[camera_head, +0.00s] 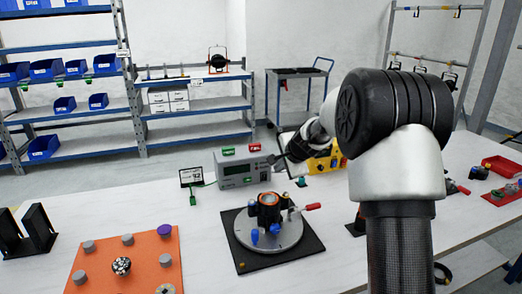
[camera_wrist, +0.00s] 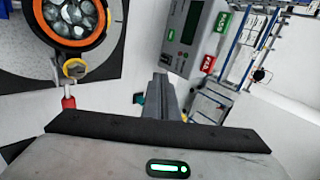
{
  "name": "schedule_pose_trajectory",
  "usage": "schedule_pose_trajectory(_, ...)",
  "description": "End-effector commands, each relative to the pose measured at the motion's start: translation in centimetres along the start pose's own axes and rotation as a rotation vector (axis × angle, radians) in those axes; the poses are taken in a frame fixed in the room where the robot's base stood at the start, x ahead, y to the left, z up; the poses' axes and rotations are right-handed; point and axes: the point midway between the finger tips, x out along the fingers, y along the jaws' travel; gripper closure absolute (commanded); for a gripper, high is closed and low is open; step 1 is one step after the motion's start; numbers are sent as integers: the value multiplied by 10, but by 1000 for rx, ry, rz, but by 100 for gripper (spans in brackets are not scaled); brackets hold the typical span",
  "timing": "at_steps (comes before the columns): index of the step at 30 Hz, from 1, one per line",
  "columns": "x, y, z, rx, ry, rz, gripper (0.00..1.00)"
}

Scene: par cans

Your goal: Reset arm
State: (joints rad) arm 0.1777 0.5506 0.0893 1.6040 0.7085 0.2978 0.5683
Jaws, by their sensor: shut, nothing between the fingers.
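My arm reaches from the right over the white workbench (camera_head: 215,215). My gripper (camera_head: 273,159) is above the bench, close to the front of the grey tester box (camera_head: 241,170) in the head view. In the wrist view my gripper (camera_wrist: 160,80) shows its fingers together, with nothing between them. The tester's green PASS label (camera_wrist: 222,22) and red FAIL label (camera_wrist: 208,63) show there too. A round turntable fixture (camera_head: 290,236) with an orange-rimmed can (camera_head: 268,199) stands nearer to me; the can's lens face shows in the wrist view (camera_wrist: 72,16).
An orange mat (camera_head: 105,262) with several small parts lies front left, next to a black rack (camera_head: 38,228). A yellow block (camera_head: 322,164) stands beside the tester, partly behind my arm. Red trays (camera_head: 502,166) lie far right. Shelving with blue bins (camera_head: 75,67) and a cart (camera_head: 297,73) stand behind.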

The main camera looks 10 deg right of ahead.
Motion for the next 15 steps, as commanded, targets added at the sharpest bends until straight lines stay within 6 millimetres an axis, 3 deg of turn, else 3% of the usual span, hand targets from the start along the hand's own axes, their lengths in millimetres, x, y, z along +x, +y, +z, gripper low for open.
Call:
schedule_pose_trajectory(3, -59, -8, 28, -168, -26, 10, 100)
schedule_pose_trajectory(7, -137, 7, 64, -416, -60, 50, 100)
schedule_pose_trajectory(11, -210, 42, 93, -656, -86, 100, 100)
schedule_pose_trajectory(15, -277, 93, 114, -888, -105, 161, 100)
